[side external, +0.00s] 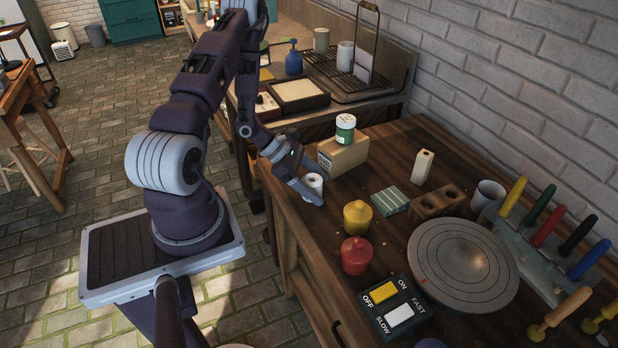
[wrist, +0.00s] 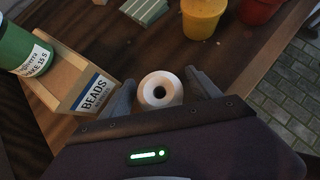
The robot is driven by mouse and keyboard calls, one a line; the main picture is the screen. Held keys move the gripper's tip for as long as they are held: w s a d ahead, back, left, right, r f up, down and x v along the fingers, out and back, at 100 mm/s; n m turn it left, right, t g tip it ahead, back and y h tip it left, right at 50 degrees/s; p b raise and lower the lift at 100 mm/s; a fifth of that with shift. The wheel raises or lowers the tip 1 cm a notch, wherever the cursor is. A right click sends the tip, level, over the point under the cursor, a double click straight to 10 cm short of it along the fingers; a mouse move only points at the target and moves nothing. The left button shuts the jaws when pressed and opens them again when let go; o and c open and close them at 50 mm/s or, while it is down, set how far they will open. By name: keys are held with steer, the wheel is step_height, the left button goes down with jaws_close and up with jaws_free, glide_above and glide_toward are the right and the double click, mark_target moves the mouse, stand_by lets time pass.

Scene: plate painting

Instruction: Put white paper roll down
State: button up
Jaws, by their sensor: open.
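The white paper roll (side external: 313,184) stands upright on the wooden table near its left edge. In the wrist view the roll (wrist: 160,89) shows from above, with its dark core hole facing up. My gripper (side external: 308,190) is low at the table, with its fingers on either side of the roll. In the wrist view my gripper (wrist: 163,88) is open, one finger left of the roll and one right. The right finger is very close to the roll; I cannot tell whether it touches. The lower side of the roll is partly hidden by my gripper.
A cardboard BEADS box (side external: 343,152) with a green-labelled jar (side external: 345,128) on it stands just behind the roll. Yellow (side external: 357,221) and red (side external: 356,256) pots stand in front. A striped green block (side external: 390,201) lies to the right. The turntable (side external: 462,262) is farther right.

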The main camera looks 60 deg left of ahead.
mark_target(307, 183)
steer(key=v, duration=1.1)
steer(key=w+d+r+m+g+h, duration=0.1)
steer(key=w+d+r+m+g, duration=0.25)
steer(key=d+r+m, duration=1.2)
steer(key=s+d+r+m+t+y, duration=0.2)
steer(key=s+d+r+m+y, duration=0.4)
steer(key=s+m, duration=0.7)
step_height(307, 183, up, 4)
steer(key=shift+s+d+r, duration=0.15)
steer(key=shift+s+d, duration=0.2)
steer(key=shift+d, duration=0.8)
steer(key=shift+o, duration=0.4)
